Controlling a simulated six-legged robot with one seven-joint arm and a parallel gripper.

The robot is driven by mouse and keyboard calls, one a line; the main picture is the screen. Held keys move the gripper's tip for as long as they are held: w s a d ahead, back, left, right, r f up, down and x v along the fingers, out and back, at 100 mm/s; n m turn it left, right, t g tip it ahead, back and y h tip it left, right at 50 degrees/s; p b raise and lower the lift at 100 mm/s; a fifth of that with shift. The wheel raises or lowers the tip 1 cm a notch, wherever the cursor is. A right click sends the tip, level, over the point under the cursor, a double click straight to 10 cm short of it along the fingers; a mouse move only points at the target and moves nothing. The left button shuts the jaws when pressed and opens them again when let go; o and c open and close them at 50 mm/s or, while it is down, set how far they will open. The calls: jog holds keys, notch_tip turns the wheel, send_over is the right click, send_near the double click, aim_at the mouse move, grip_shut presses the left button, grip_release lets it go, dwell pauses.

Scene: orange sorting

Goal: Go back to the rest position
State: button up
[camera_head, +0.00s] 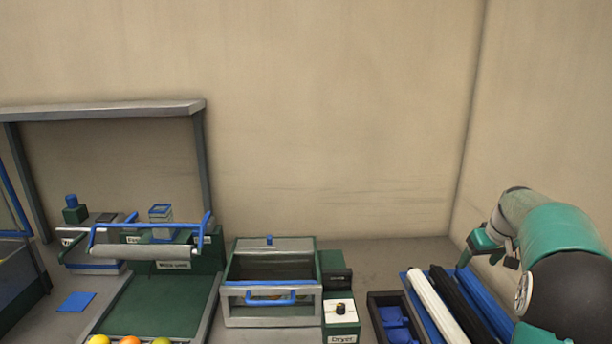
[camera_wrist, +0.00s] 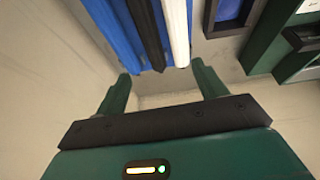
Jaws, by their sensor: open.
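My gripper (camera_wrist: 163,76) is open in the wrist view, its two green fingers wide apart with nothing between them. Beyond the fingers are blue, black and white long rolls. In the head view my gripper (camera_head: 484,252) is at the right, raised above and beside the rolls, close to the right wall. My green and grey arm fills the right edge and hides part of the rolls' right side.
A white roll (camera_head: 436,306) and a black roll (camera_head: 459,303) lie on a blue tray. A dark bin with blue items (camera_head: 396,318) stands beside them. The dryer box (camera_head: 270,286) has a blue handle. Several fruits (camera_head: 130,340) sit at the front left, below a green ramp (camera_head: 150,300).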

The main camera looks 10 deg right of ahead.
jog(key=s+a+r, duration=0.3)
jog(key=a, duration=0.5)
jog(key=s+a+r, duration=0.2)
jog(key=s+a, duration=0.1)
jog(key=a, duration=0.5)
jog(key=s+a+r, duration=0.3)
jog(key=a, duration=0.5)
jog(key=s+a+f, duration=0.2)
jog(key=s+a, duration=0.5)
jog(key=s, duration=0.2)
jog(key=s+a+f+n+t, duration=0.1)
jog(key=s+a+f, duration=0.2)
jog(key=s+a, duration=0.4)
jog(key=s, duration=0.2)
jog(key=shift+s+a+f+y, duration=0.25)
jog(key=shift+s+y, duration=0.05)
jog(key=shift+s, duration=0.05)
